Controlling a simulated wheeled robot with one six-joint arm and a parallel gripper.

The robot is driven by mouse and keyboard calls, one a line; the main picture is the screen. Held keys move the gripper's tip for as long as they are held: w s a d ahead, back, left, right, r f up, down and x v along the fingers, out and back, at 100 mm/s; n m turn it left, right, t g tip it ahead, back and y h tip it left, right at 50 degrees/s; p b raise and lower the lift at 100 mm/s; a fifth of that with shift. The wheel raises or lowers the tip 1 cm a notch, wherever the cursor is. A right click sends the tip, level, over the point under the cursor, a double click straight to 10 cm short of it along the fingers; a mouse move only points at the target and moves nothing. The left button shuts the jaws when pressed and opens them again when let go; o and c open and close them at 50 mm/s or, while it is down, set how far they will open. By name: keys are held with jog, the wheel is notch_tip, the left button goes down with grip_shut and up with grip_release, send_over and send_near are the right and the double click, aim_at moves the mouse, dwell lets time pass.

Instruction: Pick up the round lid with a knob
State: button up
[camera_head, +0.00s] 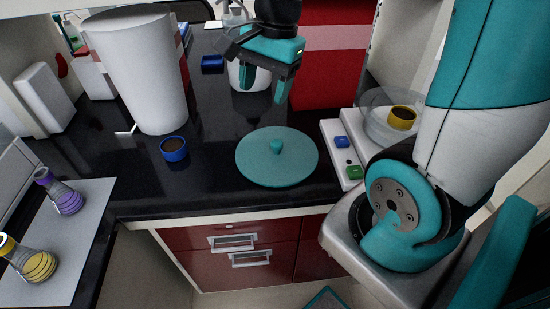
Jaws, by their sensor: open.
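The round lid (252,164) is a flat teal disc with a small teal knob (277,146) at its middle. It lies on the black countertop near the front edge, in the middle of the head view. My gripper (264,89) is above and behind the lid in the picture, with its two teal fingers pointing down. The fingers are apart and nothing is between them. The gripper does not touch the lid or the knob. The knob is fully visible.
A large white cylinder (140,75) and a small blue cup (174,150) stand left of the lid. A white device with blue and green buttons (341,155) is close on its right. A white container (250,78) stands behind my gripper. Flasks (65,200) sit at far left.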

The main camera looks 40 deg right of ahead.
jog(key=w+d+f+m+b, duration=0.15)
jog(key=d+f+m, duration=0.25)
jog(key=d+m, duration=0.5)
send_over(277, 143)
jog(key=s+d, duration=0.1)
jog(key=shift+h, duration=0.3)
notch_tip(277, 143, down, 11)
jog(key=shift+d+f+p, duration=0.1)
jog(key=shift+p, duration=0.25)
jog(key=shift+w+a+f+p, duration=0.15)
jog(key=shift+w+a+f, duration=0.05)
jog(key=shift+f, duration=0.75)
jog(key=shift+w+a+f+p, duration=0.15)
jog(key=shift+a+f, duration=0.05)
jog(key=shift+f, duration=0.7)
jog(key=shift+w+a+f+p, duration=0.15)
jog(key=shift+w+a+f, duration=0.05)
jog(key=shift+f, duration=0.75)
grip_shut()
